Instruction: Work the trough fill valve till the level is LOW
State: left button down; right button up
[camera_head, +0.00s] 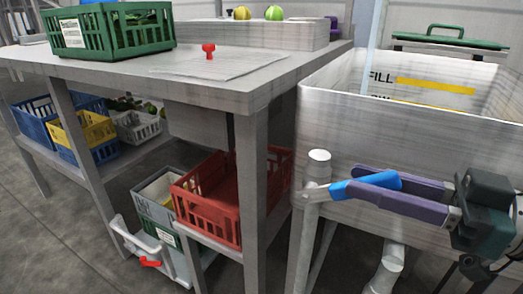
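The wash trough (440,152) is a grey-white tub at the right. Its inner wall carries the word FILL beside a yellow band (435,86). A second yellow line and lettering below are partly hidden by the near rim, and I cannot make out a water surface. The fill valve (318,165) stands on a pipe at the trough's near left corner. Its blue lever (372,184) points right. My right gripper (352,183) reaches in from the right, its purple fingers on either side of the lever and seemingly closed on it. My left gripper is out of view.
A grey table at left carries a green crate (107,32), a paper sheet with a red object (208,50), and round produce at the back. A red crate (213,205) and other crates sit below. A green-handled lid (450,40) lies behind the trough.

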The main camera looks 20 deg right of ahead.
aim_at(338, 184)
jog(key=x, duration=0.4)
jog(key=shift+w+a, duration=0.1)
grip_shut()
dwell(1.4)
